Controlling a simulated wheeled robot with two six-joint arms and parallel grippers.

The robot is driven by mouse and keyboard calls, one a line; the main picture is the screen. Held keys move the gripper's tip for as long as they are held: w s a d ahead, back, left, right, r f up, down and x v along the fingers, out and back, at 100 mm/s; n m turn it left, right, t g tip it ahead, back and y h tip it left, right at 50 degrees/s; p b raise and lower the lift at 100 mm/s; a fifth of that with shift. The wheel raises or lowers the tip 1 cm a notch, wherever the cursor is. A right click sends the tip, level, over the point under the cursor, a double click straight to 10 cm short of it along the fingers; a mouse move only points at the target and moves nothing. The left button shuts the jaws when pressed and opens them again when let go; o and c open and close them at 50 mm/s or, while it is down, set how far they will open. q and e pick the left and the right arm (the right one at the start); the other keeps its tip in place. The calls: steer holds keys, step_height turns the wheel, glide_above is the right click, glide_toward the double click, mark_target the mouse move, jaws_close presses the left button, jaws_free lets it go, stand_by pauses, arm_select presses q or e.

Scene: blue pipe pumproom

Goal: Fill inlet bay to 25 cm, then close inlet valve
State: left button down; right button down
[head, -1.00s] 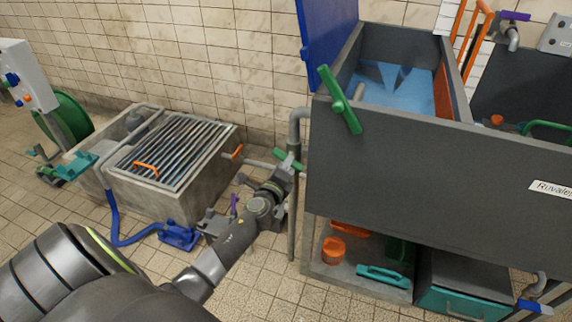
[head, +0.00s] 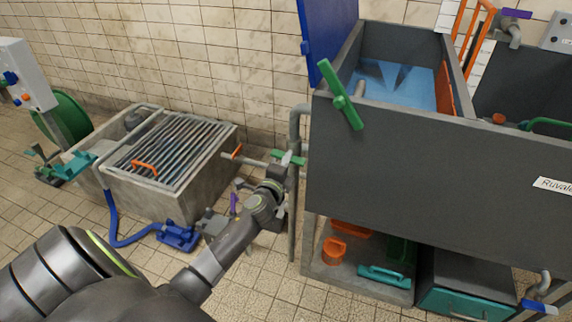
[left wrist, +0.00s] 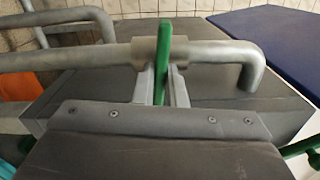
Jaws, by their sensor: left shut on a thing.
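A grey pipe (head: 262,163) runs from the concrete basin to the dark tank's left side and carries a green valve handle (head: 289,158). My left gripper (head: 283,172) is at this handle. In the left wrist view, the green handle (left wrist: 165,45) stands between the two fingers (left wrist: 163,84), which are shut on it at the pipe. The dark grey tank (head: 430,150) holds blue water (head: 395,80) well below its rim. I cannot read a water depth. A larger green lever (head: 340,95) sits on the tank's front left. My right gripper is not in view.
The concrete basin (head: 150,195) with a metal grate (head: 165,150) stands left of my arm. A blue pump-like unit (head: 178,236) and hose lie on the floor. A blue panel (head: 328,35) rises at the tank's left. Tiled floor is open below my forearm.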

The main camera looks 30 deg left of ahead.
arm_select(q)
steer(key=shift+f+n+b, duration=0.1)
steer(key=shift+n+b, duration=0.2)
steer(key=shift+n, duration=0.7)
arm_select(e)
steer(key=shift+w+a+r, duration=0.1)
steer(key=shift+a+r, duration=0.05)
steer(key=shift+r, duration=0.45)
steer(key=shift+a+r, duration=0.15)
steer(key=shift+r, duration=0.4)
arm_select(q)
steer(key=c, duration=1.5)
jaws_free()
steer(key=shift+s, duration=0.15)
